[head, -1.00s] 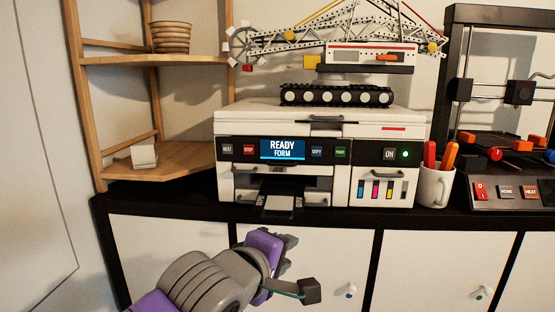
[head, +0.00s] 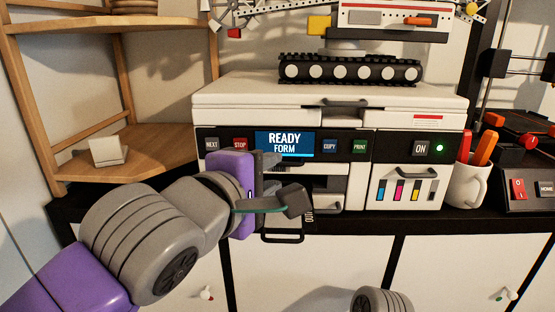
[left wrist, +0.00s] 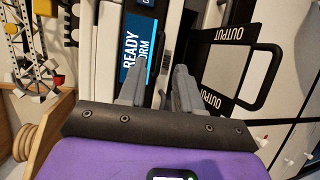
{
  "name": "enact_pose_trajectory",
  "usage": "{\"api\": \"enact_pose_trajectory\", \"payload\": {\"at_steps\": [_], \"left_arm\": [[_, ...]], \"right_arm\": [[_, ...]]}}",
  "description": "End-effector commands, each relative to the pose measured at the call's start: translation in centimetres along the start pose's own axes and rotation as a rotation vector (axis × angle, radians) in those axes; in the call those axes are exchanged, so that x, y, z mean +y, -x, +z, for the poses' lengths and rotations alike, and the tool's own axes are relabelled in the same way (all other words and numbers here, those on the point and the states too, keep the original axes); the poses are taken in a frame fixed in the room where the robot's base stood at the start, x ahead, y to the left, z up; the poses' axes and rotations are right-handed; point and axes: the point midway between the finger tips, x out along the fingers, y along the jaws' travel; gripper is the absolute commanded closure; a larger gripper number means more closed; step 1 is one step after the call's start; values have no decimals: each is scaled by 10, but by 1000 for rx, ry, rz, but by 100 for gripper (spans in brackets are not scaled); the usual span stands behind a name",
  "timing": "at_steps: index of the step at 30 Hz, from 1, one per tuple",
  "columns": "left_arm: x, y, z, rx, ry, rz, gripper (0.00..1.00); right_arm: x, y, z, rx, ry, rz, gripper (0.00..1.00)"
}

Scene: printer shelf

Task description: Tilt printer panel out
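The white printer (head: 330,100) stands on the black counter. Its dark front panel (head: 222,143) carries a blue READY FORM screen (head: 284,143) and several buttons, and looks upright, flush with the front. My left gripper (head: 268,175) is in front of the printer, just below the screen, and covers part of the paper slot. In the left wrist view, its two fingers (left wrist: 158,88) are apart, one overlapping the screen (left wrist: 137,48), the other nearer the output tray (left wrist: 232,65). I see nothing clearly held between them; contact with the panel cannot be told. My right gripper is out of view.
A model crane on black tracks (head: 350,70) stands on the printer. A mug with pens (head: 468,186) and a control box (head: 530,190) are to the right. A wooden shelf (head: 150,150) is at the left. White cabinet doors (head: 310,265) lie below the counter.

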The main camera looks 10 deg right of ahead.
Motion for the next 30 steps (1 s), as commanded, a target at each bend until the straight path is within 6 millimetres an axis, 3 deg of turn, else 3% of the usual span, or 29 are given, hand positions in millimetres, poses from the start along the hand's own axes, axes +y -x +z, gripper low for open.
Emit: {"api": "enact_pose_trajectory", "payload": {"at_steps": [3,9,19,26,30], "left_arm": [[2,-20,0,1,0,-3,66],[1,-41,0,1,0,-1,66],[0,-44,0,0,1,1,66],[0,-44,0,0,0,0,100],[0,-44,0,0,0,0,100]], "right_arm": [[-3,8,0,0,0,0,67],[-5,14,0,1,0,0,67],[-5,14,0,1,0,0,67],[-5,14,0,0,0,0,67],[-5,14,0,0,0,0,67]]}}
